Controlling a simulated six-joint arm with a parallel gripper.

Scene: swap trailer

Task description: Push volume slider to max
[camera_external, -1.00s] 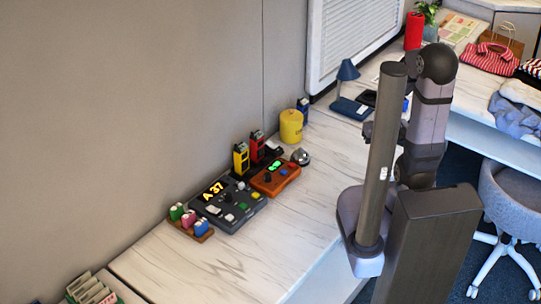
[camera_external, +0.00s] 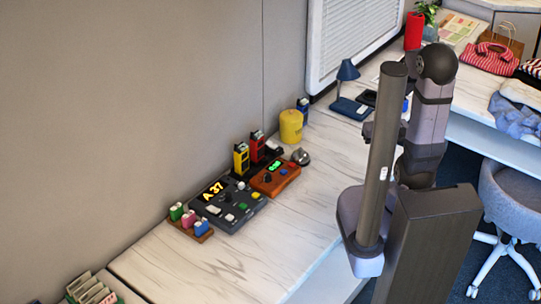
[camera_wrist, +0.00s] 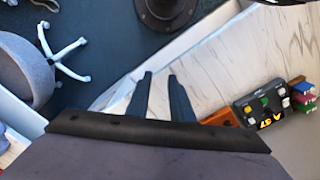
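The dark grey console (camera_external: 228,208) with a yellow "A 37" display stands on the white desk against the wall. It carries several buttons and knobs. An orange box (camera_external: 275,179) with a green display and a dark knob sits just right of it. The volume slider is too small to make out on either. In the wrist view the console (camera_wrist: 262,108) is at the right, upside down, and the orange box (camera_wrist: 220,117) is partly hidden behind my gripper's mount. My gripper (camera_wrist: 160,75) has its two fingers apart with nothing between them, away from both devices.
A small rack of coloured items (camera_external: 192,225) stands left of the console. Yellow and red handsets (camera_external: 241,158) stand behind, with a yellow canister (camera_external: 291,126) and a silver bell (camera_external: 300,157) to the right. The desk in front is clear. A blue lamp (camera_external: 347,88) stands farther back.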

